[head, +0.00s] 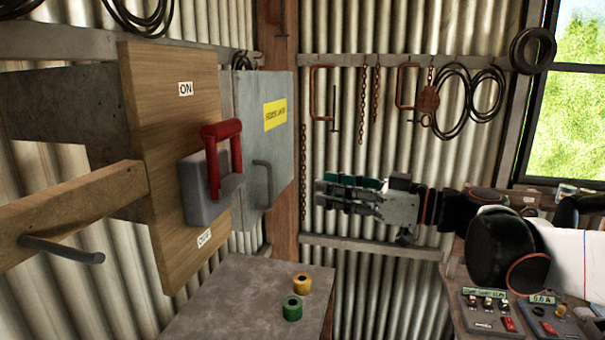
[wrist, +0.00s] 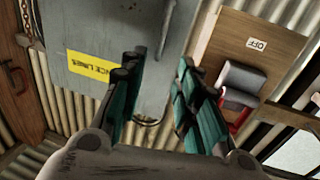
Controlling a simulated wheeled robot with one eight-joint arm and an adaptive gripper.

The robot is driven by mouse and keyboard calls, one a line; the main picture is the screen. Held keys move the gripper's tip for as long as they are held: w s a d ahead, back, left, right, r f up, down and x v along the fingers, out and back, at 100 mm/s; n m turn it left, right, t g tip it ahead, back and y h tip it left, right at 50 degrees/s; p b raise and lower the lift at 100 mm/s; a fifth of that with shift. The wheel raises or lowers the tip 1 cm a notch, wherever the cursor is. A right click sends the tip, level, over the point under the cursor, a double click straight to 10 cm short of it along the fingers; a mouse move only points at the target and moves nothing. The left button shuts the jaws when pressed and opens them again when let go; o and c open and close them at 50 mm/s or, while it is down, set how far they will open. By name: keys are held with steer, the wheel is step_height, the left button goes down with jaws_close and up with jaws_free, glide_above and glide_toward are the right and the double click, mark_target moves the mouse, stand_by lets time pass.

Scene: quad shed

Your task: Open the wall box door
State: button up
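The wall box is a grey metal box (head: 250,110) with a yellow label (head: 275,115) on its door and a grey bar handle (head: 264,184) low on the door. The door looks shut. My gripper (head: 318,194) is to the right of the door in the head view, pointing left at it, apart from the handle. In the wrist view my gripper (wrist: 157,78) is open and empty, its teal-padded fingers spread before the grey door (wrist: 100,22).
A wooden board with a red-levered switch (head: 222,158) stands left of the box. Below is a grey bench top (head: 240,290) with yellow and green rolls (head: 292,308). Chains and cables hang on the corrugated wall. A control panel (head: 495,312) sits lower right.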

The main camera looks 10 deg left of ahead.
steer(key=p+x, duration=0.2)
steer(key=x, duration=1)
steer(key=shift+a, duration=0.25)
steer(key=shift+f, duration=0.1)
jaws_close()
